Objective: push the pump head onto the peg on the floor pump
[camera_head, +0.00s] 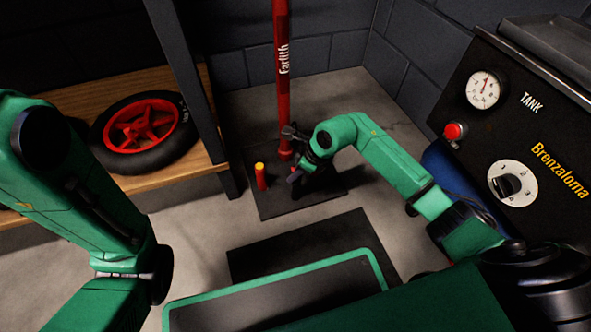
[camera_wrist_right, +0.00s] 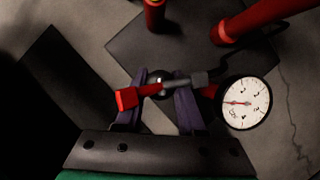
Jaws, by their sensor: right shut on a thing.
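The floor pump (camera_head: 282,90) stands upright on a dark base plate (camera_head: 275,208), with a red tube. The peg (camera_head: 261,176) is a short red post with a yellow top on the plate, left of the tube; its red lower part also shows at the top of the right wrist view (camera_wrist_right: 154,14). My right gripper (camera_head: 303,172) is right of the peg and apart from it. In the right wrist view its purple fingers are shut on the pump head (camera_wrist_right: 150,90), a grey bar with a red end pointing left. My left gripper is out of view.
A round white gauge (camera_wrist_right: 245,103) is beside the right fingers. A wooden shelf (camera_head: 150,180) with a red-rimmed wheel (camera_head: 140,130) is at the left, with a dark post beside it. A black control panel (camera_head: 530,130) is at the right.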

